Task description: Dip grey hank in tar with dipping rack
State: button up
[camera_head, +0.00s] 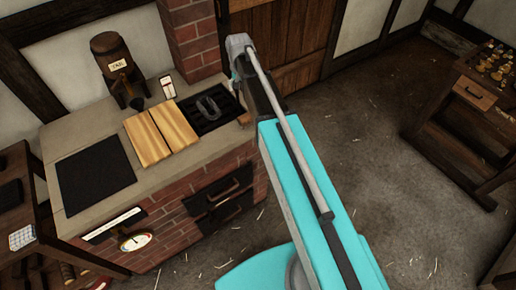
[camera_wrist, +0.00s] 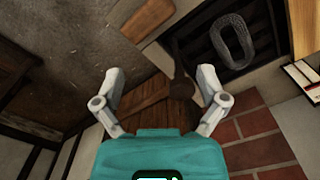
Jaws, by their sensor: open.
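The grey hank (camera_head: 201,108) is an oval loop lying in a dark slatted recess, which I take for the dipping rack (camera_head: 222,122), in the counter top. The wrist view shows the hank (camera_wrist: 218,45) at upper right, on the dark slats (camera_wrist: 265,38). My gripper (camera_wrist: 161,76) is open, its two pale fingers spread with nothing held. A brown wooden piece (camera_wrist: 150,98), perhaps a handle, shows beyond and between the fingers; I cannot tell its distance. The hank is to the right of the fingers in the wrist view. No tar surface is visible.
The brick-fronted counter (camera_head: 90,140) carries two wooden boards (camera_head: 160,134) beside the recess, a black plate (camera_head: 95,175) and a dark labelled vessel (camera_head: 112,58). A brick pillar (camera_head: 194,40) rises behind. A workbench (camera_head: 470,90) stands right; floor between is open.

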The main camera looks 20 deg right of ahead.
jog(key=s+f+n+b, duration=0.2)
jog(key=s+f+b, duration=0.2)
jog(key=s, duration=0.6)
jog(key=s+f+n+b, duration=0.1)
jog(key=s+f+b, duration=0.4)
jog(key=s, duration=0.6)
jog(key=shift+d+f+n, duration=0.25)
jog(key=shift+f+n, duration=0.15)
jog(key=shift+f, duration=0.1)
